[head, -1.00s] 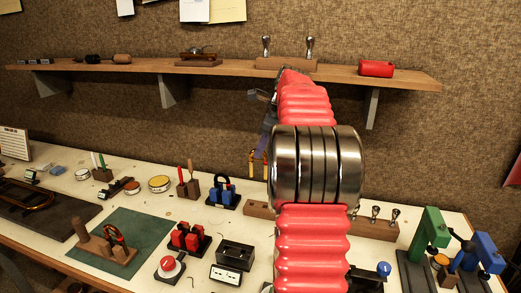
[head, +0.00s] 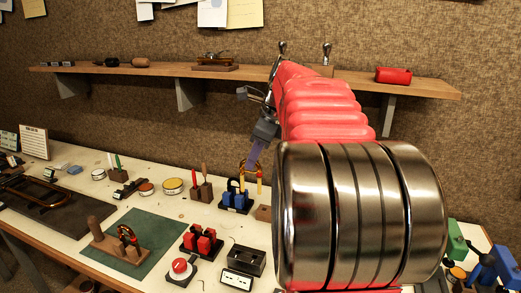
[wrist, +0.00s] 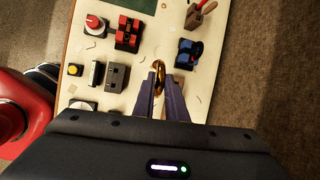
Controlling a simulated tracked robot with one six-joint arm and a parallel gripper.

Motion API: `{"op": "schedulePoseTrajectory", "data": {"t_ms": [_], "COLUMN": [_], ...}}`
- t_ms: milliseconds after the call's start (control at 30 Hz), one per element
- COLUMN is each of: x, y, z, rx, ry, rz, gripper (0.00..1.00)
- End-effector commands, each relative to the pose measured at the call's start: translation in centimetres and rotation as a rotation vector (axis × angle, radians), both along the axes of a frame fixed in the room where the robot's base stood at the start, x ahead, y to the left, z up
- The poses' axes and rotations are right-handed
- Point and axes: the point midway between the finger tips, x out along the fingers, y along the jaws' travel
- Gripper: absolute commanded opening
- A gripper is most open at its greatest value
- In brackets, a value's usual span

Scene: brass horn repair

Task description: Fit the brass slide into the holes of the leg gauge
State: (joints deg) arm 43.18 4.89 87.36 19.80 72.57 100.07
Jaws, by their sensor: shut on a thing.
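My gripper (head: 254,157) is shut on the brass slide (head: 259,184), a golden loop whose legs point down in the head view. In the wrist view, the slide (wrist: 159,68) stands between the tips of my gripper (wrist: 159,88). It appears held above the bench. A dark block (head: 247,260), likely the leg gauge, sits on the bench towards the front. In the wrist view, this block (wrist: 117,76) shows two small openings on top, left of the slide. The slide is apart from it. My red arm hides the bench to the right.
A blue holder (head: 234,200) stands close to the slide in the head view. A red holder (head: 201,240), a red knob (head: 182,267) and a white-faced box (head: 237,279) surround the dark block. A wooden stand (head: 105,243) is on the green mat (head: 160,235). A shelf (head: 150,70) runs behind.

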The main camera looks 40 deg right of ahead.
Motion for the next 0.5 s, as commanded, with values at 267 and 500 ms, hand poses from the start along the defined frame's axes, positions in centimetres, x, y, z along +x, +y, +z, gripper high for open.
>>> {"op": "schedulePoseTrajectory", "data": {"t_ms": [267, 500], "x": [-3.1, -5.6], "y": [4.7, 7.3], "z": [-2.4, -5.8], "rx": [0.003, 0.008], "ry": [0.001, 0.005], "rz": [-0.008, -0.033], "gripper": [0.0, 0.0]}}
